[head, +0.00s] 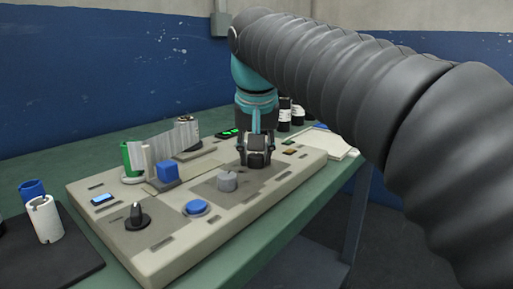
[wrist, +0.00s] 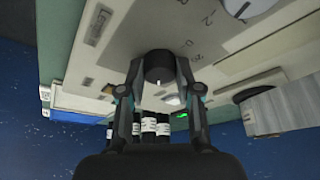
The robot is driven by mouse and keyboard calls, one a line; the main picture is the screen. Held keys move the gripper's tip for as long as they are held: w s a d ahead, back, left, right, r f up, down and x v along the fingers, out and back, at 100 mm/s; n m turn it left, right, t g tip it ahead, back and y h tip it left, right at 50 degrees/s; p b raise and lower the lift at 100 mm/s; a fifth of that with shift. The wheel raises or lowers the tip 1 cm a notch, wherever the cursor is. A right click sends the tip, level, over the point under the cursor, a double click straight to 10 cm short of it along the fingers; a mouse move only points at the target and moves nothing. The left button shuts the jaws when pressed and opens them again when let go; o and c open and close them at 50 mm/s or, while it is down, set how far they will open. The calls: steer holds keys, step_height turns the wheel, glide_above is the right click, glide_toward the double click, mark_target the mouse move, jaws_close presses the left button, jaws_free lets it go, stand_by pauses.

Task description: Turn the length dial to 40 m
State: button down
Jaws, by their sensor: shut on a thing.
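My gripper (head: 257,160) points down at the far right part of the beige control panel (head: 165,245). In the wrist view my gripper (wrist: 160,75) has its two fingers on either side of a dark round knob (wrist: 158,68) and is shut on it. A small white mark shows on the knob's edge. Small dark characters are printed on the panel near it, too blurred to read surely as a metre scale. In the head view my gripper hides this knob.
The panel also carries a grey knob (head: 227,182), a blue button (head: 196,207), a black pointer knob (head: 137,216) and a blue block (head: 167,172). A green-lit display (head: 229,133) and dark bottles (head: 284,115) stand behind. A white roll (head: 44,219) stands left.

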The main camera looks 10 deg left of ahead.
steer(key=shift+d+n+g+y+p, duration=0.1)
steer(key=shift+n+g+y+p, duration=0.45)
steer(key=shift+n, duration=1.25)
steer(key=shift+t+p, duration=0.25)
steer(key=shift+p, duration=0.05)
steer(key=c, duration=0.8)
jaws_free()
steer(key=v, duration=1.2)
steer(key=shift+w+d, duration=0.1)
steer(key=shift+d, duration=0.05)
